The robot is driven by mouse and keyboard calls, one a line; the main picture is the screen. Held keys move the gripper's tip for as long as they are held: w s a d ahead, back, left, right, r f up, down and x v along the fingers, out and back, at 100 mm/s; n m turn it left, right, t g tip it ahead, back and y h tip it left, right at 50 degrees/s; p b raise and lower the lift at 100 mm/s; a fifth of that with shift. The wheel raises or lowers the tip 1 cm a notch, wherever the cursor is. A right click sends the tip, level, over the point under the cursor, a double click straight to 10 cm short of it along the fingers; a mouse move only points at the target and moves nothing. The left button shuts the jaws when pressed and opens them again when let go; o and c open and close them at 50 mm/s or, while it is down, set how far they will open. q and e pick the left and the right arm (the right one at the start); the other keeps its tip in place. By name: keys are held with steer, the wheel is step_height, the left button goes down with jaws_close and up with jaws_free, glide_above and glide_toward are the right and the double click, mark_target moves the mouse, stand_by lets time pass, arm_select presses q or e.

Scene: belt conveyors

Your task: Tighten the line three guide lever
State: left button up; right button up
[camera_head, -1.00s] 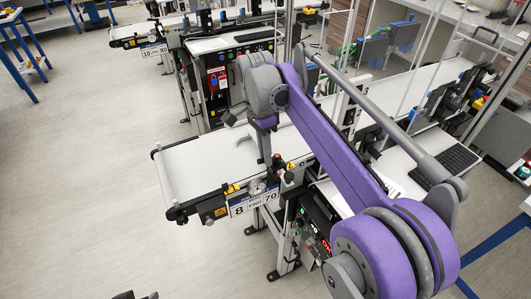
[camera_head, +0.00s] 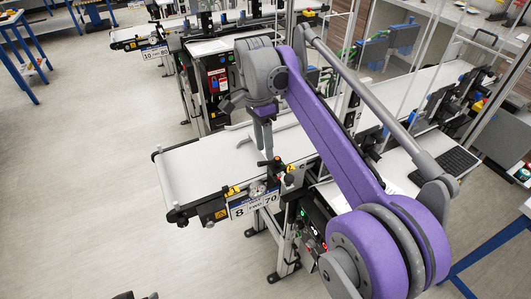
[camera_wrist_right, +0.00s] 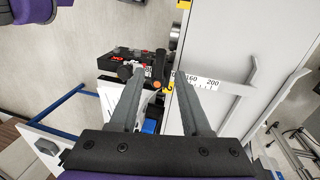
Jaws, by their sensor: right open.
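A small dark lever with an orange tip (camera_wrist_right: 159,68) shows between and just beyond the fingertips, beside a ruler scale (camera_wrist_right: 200,81). In the head view the fingers partly hide this lever. A dark shape at the bottom edge of the head view may be part of my left gripper; its state is unclear.
A number plate reading 8 and 70 (camera_head: 254,201) hangs on the conveyor's front. A control box (camera_head: 312,222) stands right of it. Another conveyor (camera_head: 135,33) with a 10 and 80 plate is behind.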

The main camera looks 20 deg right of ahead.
arm_select(q)
steer(key=shift+w+r+p, duration=0.25)
steer(key=shift+r, duration=0.2)
steer(key=shift+w+r+p, duration=0.2)
steer(key=shift+r+p, duration=0.05)
steer(key=shift+r, duration=0.2)
arm_select(e)
step_height(320, 180, up, 7)
steer(key=w, duration=0.1)
steer(key=shift+w, duration=0.2)
steer(key=shift+s+a, duration=0.1)
steer(key=s+a+f+n+t, duration=0.2)
steer(key=s+f+n+t, duration=0.6)
steer(key=s+f+n, duration=0.8)
steer(key=s+f, duration=0.4)
steer(key=f, duration=0.2)
steer(key=shift+a+f+n, duration=0.15)
steer(key=shift+f+n, duration=0.15)
